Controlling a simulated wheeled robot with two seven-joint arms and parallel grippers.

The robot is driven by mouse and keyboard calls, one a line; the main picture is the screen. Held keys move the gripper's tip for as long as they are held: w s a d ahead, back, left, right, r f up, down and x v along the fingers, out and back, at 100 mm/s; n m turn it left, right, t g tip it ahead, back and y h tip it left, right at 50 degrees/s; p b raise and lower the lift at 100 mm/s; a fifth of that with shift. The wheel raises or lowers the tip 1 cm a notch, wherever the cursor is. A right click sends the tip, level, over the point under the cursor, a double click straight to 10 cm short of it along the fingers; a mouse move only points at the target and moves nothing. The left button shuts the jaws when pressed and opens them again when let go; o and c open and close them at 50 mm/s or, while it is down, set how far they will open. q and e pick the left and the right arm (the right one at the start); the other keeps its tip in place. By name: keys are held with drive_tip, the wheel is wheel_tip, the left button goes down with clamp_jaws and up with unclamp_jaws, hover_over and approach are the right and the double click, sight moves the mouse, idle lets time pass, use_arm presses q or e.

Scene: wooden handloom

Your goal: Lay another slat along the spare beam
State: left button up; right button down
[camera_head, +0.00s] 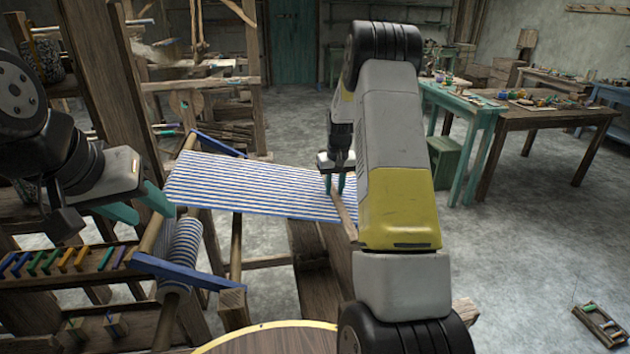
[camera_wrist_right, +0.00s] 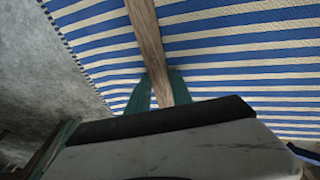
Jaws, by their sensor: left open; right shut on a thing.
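A narrow wooden slat (camera_head: 343,216) is held in my right gripper (camera_head: 335,184), whose green fingers are shut on it over the right end of the blue-and-white striped cloth (camera_head: 250,187). In the right wrist view, the slat (camera_wrist_right: 146,38) runs up between the two fingers (camera_wrist_right: 159,92), with the striped cloth (camera_wrist_right: 230,55) behind it. My right arm hides part of the slat in the head view. My left gripper (camera_head: 138,205) is open and empty near the cloth's left edge. A beam wound with striped cloth (camera_head: 181,250) lies below it. I cannot tell which beam is the spare one.
Blue arms (camera_head: 175,270) of the loom jut out near the wound beam. A rack of coloured pieces (camera_head: 70,262) stands at left. A round wooden top (camera_head: 270,340) is at the front. Tables (camera_head: 535,112) stand at back right. The floor at right is mostly clear, with a small crate (camera_head: 603,325).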

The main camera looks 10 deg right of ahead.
drive_tip(key=shift+s+d+f, duration=0.1)
drive_tip(key=shift+d+f, duration=0.3)
drive_tip(key=shift+d, duration=0.6)
drive_tip(key=shift+d+f, duration=0.35)
drive_tip(key=shift+d, duration=0.6)
drive_tip(key=shift+s+d+f, duration=0.1)
drive_tip(key=shift+d+f, duration=0.3)
drive_tip(key=shift+d, duration=0.6)
drive_tip(key=shift+s+d+f, duration=0.1)
drive_tip(key=shift+d+f, duration=0.1)
drive_tip(key=shift+d, duration=0.55)
drive_tip(key=shift+w+d+f, duration=0.1)
drive_tip(key=shift+d+f, duration=0.05)
drive_tip(key=shift+d, duration=0.65)
drive_tip(key=shift+s+d+f, duration=0.1)
drive_tip(key=shift+d+f, duration=0.1)
drive_tip(key=shift+d, duration=0.55)
drive_tip(key=c, duration=1.1)
unclamp_jaws()
drive_tip(key=shift+o, duration=0.2)
